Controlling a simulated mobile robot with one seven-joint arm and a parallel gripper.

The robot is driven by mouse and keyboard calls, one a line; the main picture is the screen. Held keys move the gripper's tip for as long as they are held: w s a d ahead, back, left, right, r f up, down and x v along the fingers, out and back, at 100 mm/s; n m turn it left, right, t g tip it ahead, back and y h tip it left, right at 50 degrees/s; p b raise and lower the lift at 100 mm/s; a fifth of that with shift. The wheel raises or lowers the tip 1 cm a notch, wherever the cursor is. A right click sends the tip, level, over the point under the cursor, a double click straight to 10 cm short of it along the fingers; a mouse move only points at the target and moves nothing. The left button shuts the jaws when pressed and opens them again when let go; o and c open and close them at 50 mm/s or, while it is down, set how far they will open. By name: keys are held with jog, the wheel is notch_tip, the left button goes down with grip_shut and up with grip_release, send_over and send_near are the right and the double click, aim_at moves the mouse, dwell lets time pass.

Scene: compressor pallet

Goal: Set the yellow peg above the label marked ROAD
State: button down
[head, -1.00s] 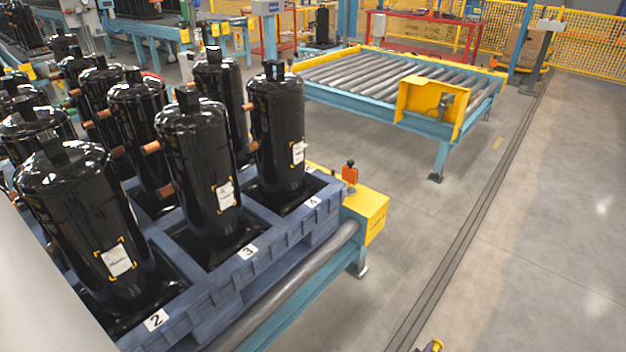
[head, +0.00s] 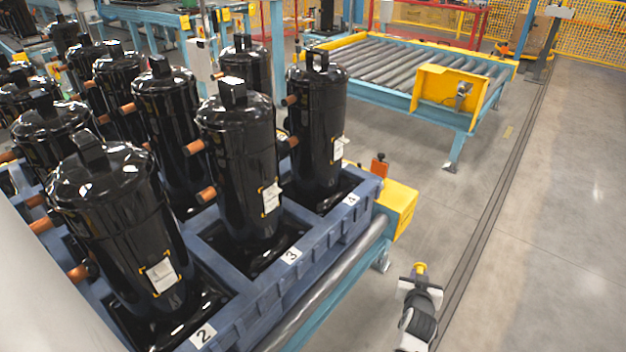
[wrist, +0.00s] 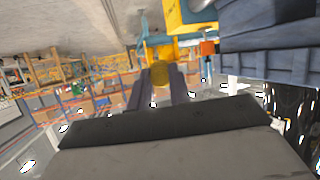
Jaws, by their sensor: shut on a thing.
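My gripper (head: 416,281) is at the lower right of the head view, in the air over the floor, right of the pallet. It is shut on the yellow peg (head: 421,267), whose rounded end shows past the fingers. In the wrist view the peg (wrist: 160,73) sits between the two dark fingers of my gripper (wrist: 161,84). I cannot make out a label reading ROAD. The blue pallet (head: 330,230) bears number labels 2 (head: 203,334), 3 (head: 291,255) and 4 (head: 351,199). The black compressors carry small white labels (head: 271,197) too small to read.
Several black compressors (head: 238,150) with copper stubs stand in the pallet. A yellow end block (head: 398,207) and an orange part (head: 379,166) are at its right corner. A roller conveyor (head: 410,65) stands behind. The floor on the right is clear.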

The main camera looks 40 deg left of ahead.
jog(key=a+r+n+y, duration=0.3)
jog(key=a+r+n, duration=0.6)
jog(key=r, duration=0.4)
jog(key=s+a+r+n+g+y+b, duration=0.1)
jog(key=s+a+r+n+g+y, duration=0.2)
jog(key=s+a+r+n, duration=0.4)
jog(key=s+a+r+n+g+y+b, duration=0.1)
jog(key=s+a+r+n+g+y, duration=0.2)
jog(key=s+a+r+n+y, duration=0.2)
jog(key=s+a+r+n, duration=0.3)
jog(key=s+r, duration=0.3)
jog(key=r, duration=0.4)
jog(key=shift+s+a+y, duration=0.3)
jog(key=shift+a+y, duration=0.1)
jog(key=shift+a, duration=0.05)
jog(key=a, duration=0.5)
jog(key=shift+w+a+r+b, duration=0.1)
jog(key=shift+w+a+b, duration=0.1)
jog(key=shift+b, duration=0.1)
jog(key=shift+b, duration=0.45)
